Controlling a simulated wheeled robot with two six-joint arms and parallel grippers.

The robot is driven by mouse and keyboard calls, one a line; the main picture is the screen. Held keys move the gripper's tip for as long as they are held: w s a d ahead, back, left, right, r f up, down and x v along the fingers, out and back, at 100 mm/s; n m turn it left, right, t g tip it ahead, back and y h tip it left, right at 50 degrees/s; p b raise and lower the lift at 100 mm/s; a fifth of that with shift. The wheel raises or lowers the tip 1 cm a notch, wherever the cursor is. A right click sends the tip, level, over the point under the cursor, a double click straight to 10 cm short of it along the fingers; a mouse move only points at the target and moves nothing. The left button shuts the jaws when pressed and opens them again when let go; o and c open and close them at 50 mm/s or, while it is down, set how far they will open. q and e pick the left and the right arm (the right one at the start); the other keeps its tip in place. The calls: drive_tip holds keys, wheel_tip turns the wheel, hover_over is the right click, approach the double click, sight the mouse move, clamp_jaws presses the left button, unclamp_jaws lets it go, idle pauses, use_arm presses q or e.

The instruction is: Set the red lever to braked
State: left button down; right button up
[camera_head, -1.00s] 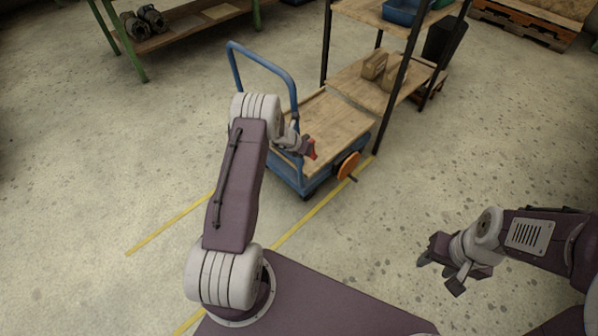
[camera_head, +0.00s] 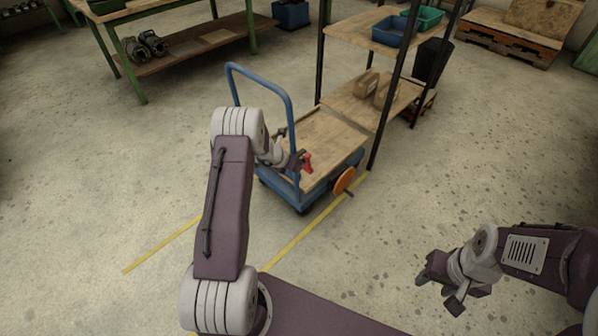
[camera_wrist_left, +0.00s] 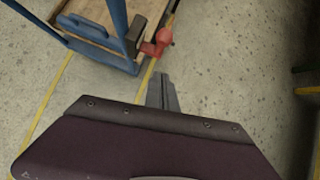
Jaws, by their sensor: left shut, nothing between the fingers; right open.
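The red lever (camera_head: 308,162) stands at the near end of the blue cart (camera_head: 300,199), beside its handle post. It also shows in the left wrist view, where its red knob (camera_wrist_left: 163,36) is beside a dark block. My left gripper (camera_head: 298,160) is close against the lever in the head view, partly hidden by my own wrist. In the left wrist view its fingers (camera_wrist_left: 161,92) are shut and empty, with their tips below the knob in the picture. Whether they touch it I cannot tell. My right gripper (camera_head: 439,289) is open and empty, over bare floor at the lower right.
An orange disc (camera_head: 343,180) sits at the cart's near right side. A dark-framed shelf (camera_head: 345,102) stands right behind the cart, holding a blue bin (camera_head: 392,31). A green-framed bench (camera_head: 205,40) is at the back left. Yellow lines (camera_head: 300,236) mark the floor; the right floor is clear.

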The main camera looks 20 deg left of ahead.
use_arm(q)
drive_tip(key=v, duration=0.3)
drive_tip(key=w+p+v, duration=0.1)
drive_tip(key=v, duration=0.1)
drive_tip(key=shift+a+r, duration=0.1)
drive_tip(key=shift+r, duration=0.15)
use_arm(e)
drive_tip(key=shift+w+a+r, duration=0.15)
drive_tip(key=shift+w+r, duration=0.35)
drive_tip(key=shift+r, duration=0.1)
